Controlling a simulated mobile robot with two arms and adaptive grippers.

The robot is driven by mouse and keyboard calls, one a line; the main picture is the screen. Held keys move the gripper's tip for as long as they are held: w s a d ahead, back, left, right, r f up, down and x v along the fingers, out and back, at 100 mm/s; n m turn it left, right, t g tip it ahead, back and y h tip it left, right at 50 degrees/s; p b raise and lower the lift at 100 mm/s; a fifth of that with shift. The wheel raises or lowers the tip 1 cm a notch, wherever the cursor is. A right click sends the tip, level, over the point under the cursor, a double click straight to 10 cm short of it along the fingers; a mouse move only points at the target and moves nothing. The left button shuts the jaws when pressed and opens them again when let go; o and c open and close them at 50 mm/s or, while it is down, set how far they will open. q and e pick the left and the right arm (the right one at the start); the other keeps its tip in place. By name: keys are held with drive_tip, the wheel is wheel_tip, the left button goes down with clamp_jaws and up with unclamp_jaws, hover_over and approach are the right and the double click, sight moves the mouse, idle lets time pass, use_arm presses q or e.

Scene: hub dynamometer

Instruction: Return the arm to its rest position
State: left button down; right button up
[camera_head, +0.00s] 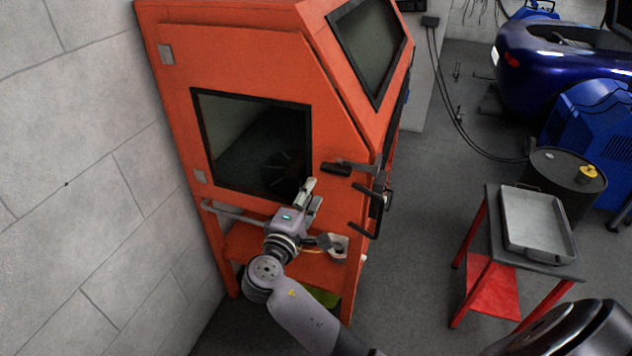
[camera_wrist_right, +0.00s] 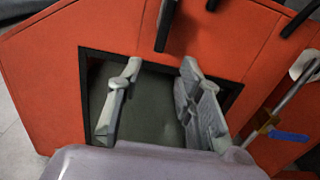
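My right arm reaches up from the bottom of the head view to the orange cabinet (camera_head: 250,60). My right gripper (camera_head: 313,193) is in front of the cabinet's side, near the lower right corner of its dark window (camera_head: 245,150). In the right wrist view, the two fingers of my right gripper (camera_wrist_right: 160,70) stand wide apart with nothing between them. The window (camera_wrist_right: 150,115) shows behind them. Whether the fingers touch the cabinet is hard to tell. My left gripper is in neither view.
Black handles (camera_head: 362,229) stick out from the cabinet to the right of the gripper. A red-legged cart (camera_head: 487,235) with a metal tray (camera_head: 512,238) stands at the right, near a dark drum (camera_head: 560,190). A block wall (camera_head: 80,150) is at the left. Grey floor lies between cabinet and cart.

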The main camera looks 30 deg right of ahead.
drive_tip(key=shift+s+a, duration=0.4)
wheel_tip(320, 180, down, 22)
drive_tip(key=s+a+n+g+y, duration=0.1)
drive_tip(key=a+n+g+y, duration=0.15)
drive_tip(key=y, duration=0.35)
drive_tip(key=s+a+f+g+y, duration=0.1)
drive_tip(key=s+f+y, duration=0.1)
drive_tip(key=s+f, duration=0.5)
drive_tip(key=s+f+g+y, duration=0.1)
drive_tip(key=s+f, duration=0.1)
drive_tip(key=f, duration=0.8)
drive_tip(key=s+a+f+m+g+y, duration=0.1)
drive_tip(key=s+f+m+g+y, duration=0.15)
drive_tip(key=s+f, duration=1.15)
drive_tip(key=s+f+m+g+y, duration=0.1)
drive_tip(key=s+f+m, duration=0.2)
drive_tip(key=s, duration=0.8)
drive_tip(key=s+d+f+m+g+y, duration=0.1)
drive_tip(key=s+f+m+g, duration=0.1)
drive_tip(key=s, duration=1)
drive_tip(key=shift+s+f+m+g, duration=0.15)
drive_tip(key=shift+f+m+g, duration=0.2)
drive_tip(key=shift+f, duration=0.35)
